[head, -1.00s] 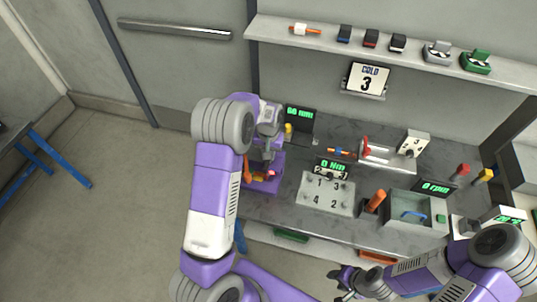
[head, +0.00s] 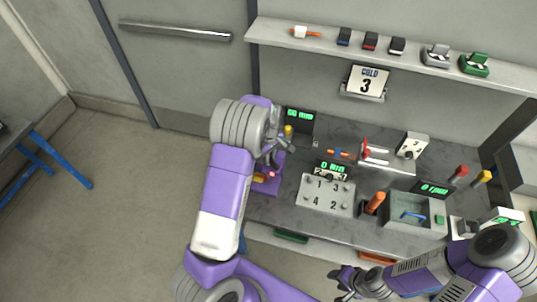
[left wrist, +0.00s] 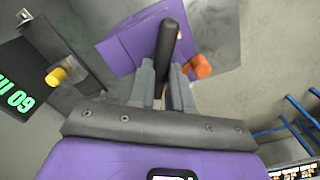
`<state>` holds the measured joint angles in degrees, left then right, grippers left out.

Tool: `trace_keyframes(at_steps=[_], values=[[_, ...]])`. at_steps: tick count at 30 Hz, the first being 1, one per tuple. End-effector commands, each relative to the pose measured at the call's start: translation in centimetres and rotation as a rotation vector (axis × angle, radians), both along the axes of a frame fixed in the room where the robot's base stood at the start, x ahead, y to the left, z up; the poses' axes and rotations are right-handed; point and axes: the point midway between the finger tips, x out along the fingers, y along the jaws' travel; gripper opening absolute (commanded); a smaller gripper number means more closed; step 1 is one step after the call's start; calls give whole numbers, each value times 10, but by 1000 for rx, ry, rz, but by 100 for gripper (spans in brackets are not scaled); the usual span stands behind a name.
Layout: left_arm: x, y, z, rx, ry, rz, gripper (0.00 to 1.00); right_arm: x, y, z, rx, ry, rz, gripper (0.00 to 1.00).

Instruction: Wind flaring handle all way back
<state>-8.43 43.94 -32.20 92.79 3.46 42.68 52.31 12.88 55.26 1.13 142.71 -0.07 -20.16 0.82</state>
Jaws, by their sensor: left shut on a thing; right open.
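The purple flaring device (head: 268,185) sits at the left end of the bench, partly hidden behind my left arm. In the left wrist view, its purple body (left wrist: 130,40) fills the upper middle. A black bar-like handle (left wrist: 168,38) stands between the fingers of my left gripper (left wrist: 163,75), which is shut on it. An orange knob (left wrist: 202,67) shows just right of the fingers. In the head view my left gripper (head: 274,152) is above the device, its fingertips small and partly hidden. My right gripper (head: 345,282) is open and empty in front of the bench.
A yellow knob (left wrist: 57,76) and a green-lit display (head: 300,118) stand close beside the device. A numbered plate (head: 327,194), an orange handle (head: 375,201) and a grey tray (head: 400,228) lie further right. A shelf (head: 400,47) runs along the wall.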

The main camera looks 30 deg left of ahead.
Motion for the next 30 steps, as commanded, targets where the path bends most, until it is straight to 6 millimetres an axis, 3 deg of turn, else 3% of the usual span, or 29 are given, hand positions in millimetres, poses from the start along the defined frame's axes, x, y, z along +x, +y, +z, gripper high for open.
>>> trace_keyframes(at_steps=[12,29,30], values=[[0,-1,1,0,-1,198,0,0,0,7,0,0,0,43],[1,-1,1,0,-2,228,0,0,0,7,0,0,0,43],[1,-1,1,0,-2,227,22,0,0,7,0,0,0,43]])
